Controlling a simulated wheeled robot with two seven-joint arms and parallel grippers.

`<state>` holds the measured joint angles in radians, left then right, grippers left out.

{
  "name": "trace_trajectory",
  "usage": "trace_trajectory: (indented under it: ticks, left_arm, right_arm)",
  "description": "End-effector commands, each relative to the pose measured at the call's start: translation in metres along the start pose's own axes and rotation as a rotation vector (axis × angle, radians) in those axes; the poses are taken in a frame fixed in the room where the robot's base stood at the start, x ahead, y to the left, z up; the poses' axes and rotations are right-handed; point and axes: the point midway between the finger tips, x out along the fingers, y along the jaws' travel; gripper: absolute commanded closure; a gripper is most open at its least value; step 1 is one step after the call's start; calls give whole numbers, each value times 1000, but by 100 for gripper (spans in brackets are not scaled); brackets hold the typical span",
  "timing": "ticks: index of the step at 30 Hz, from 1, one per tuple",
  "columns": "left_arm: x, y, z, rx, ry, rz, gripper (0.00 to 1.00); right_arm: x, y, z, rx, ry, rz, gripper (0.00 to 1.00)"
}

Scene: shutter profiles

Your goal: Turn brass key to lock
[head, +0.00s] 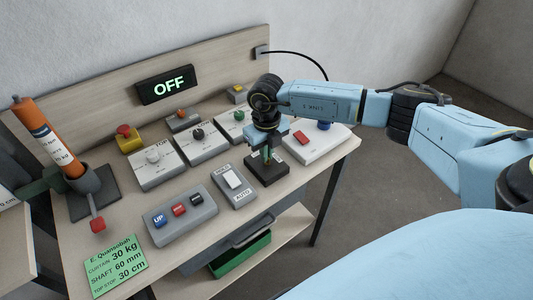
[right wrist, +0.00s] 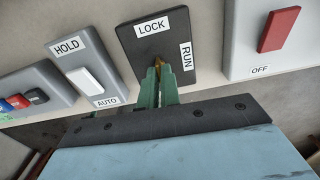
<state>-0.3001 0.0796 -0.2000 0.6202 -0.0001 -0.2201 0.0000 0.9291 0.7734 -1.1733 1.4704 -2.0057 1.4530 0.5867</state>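The black key switch box (head: 266,174) stands at the right part of the bench, below my right gripper (head: 268,154). In the right wrist view the box (right wrist: 140,42) carries a LOCK label at its top and a RUN label at its right side. The brass key (right wrist: 158,64) shows as a small golden bit between the green fingertips of my right gripper (right wrist: 159,72). The fingers are close together on the key, which sits at the box face. They hide most of it, so I cannot tell which label it points to. My left gripper is not in view.
A HOLD/AUTO rocker box (head: 233,186) stands close left of the key switch, and a white box with a red rocker (head: 303,138) close right. The display (head: 167,85) reads OFF.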

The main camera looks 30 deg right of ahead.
Motion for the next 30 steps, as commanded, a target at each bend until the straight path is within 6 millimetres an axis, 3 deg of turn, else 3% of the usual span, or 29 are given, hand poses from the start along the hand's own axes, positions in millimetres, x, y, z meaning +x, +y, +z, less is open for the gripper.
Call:
trace_trajectory:
  ticks: [19,24,30]
  left_arm:
    - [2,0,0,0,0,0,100]
    - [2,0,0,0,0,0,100]
    - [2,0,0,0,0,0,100]
  right_arm:
    - [-1,0,1,-50,-2,0,100]
    - [-1,0,0,-49,-2,0,75]
    - [0,0,0,-49,-1,0,74]
